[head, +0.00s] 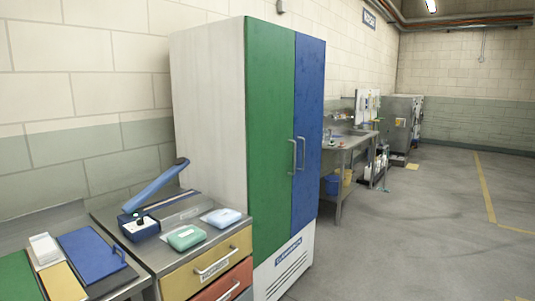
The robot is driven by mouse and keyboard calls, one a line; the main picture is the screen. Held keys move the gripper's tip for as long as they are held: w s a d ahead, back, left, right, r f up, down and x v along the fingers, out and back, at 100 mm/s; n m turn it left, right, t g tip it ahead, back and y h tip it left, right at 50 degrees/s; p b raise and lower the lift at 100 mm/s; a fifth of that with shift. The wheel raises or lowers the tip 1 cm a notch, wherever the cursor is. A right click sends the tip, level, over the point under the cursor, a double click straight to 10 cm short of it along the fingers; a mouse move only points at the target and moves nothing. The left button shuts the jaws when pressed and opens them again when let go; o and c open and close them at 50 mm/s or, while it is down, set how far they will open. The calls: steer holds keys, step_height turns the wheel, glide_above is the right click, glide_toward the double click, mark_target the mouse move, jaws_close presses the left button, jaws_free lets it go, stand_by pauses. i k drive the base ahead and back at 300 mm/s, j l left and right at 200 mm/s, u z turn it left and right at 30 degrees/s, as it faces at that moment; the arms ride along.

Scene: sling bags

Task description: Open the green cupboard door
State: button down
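The cupboard is tall and white, with a green door (268,140) on the left and a blue door (308,130) on the right. Both doors look shut. The green door has a vertical metal handle (293,156) near its right edge. The blue door's handle (301,153) stands close beside it. My gripper does not show in the head view.
A metal-topped drawer unit (215,263) with a yellow and a red drawer stands left of the cupboard. A sink bench (345,145) stands beyond the cupboard. The floor (420,240) at right is clear.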

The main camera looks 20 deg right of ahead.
mark_target(270, 47)
steer(key=i+l+z, duration=0.3)
steer(key=i, duration=1.3)
steer(key=i+z, duration=0.3)
steer(key=i, duration=1.25)
